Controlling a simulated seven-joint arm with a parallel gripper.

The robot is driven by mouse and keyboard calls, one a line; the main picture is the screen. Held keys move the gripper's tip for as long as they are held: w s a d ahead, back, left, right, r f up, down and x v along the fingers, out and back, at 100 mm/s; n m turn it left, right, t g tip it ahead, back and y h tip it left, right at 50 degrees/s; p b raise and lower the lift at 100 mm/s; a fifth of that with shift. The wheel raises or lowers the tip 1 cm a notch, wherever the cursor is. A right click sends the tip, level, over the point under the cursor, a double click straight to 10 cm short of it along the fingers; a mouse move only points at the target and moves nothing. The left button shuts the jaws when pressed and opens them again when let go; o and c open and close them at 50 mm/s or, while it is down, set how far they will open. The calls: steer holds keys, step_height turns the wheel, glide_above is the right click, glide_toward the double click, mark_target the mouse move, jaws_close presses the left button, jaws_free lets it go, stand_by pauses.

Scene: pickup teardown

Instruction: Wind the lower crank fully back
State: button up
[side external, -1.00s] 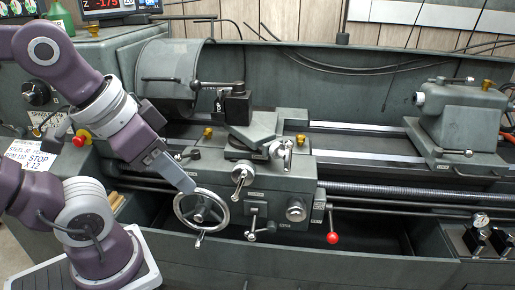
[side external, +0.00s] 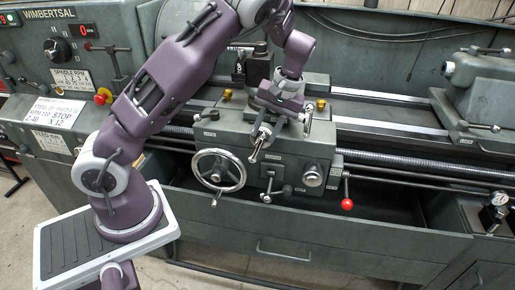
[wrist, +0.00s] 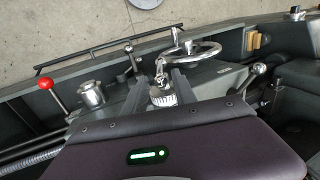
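The lower crank (side external: 257,147) is a short silver lever on the front of the grey carriage (side external: 300,150), below the tool post. It also shows in the wrist view (wrist: 160,72), with a knurled silver collar (wrist: 163,98) behind it. My gripper (side external: 264,118) is over this crank, pointing down toward it. In the wrist view my two grey fingers stand apart, with the crank and collar between them. I cannot tell whether either finger touches the crank. The upper crank (side external: 306,122) is partly hidden beside my gripper.
A large silver handwheel (side external: 219,171) is left of the crank. A lever (side external: 268,187), a round knob (side external: 312,177) and a red-ball lever (side external: 347,203) are below and right. The tool post (side external: 250,66) stands close behind my gripper.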

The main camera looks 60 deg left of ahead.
mark_target(257, 149)
steer(key=x, duration=0.7)
steer(key=shift+a+f, duration=0.15)
steer(key=shift+f, duration=0.05)
steer(key=shift+c, duration=0.4)
jaws_close()
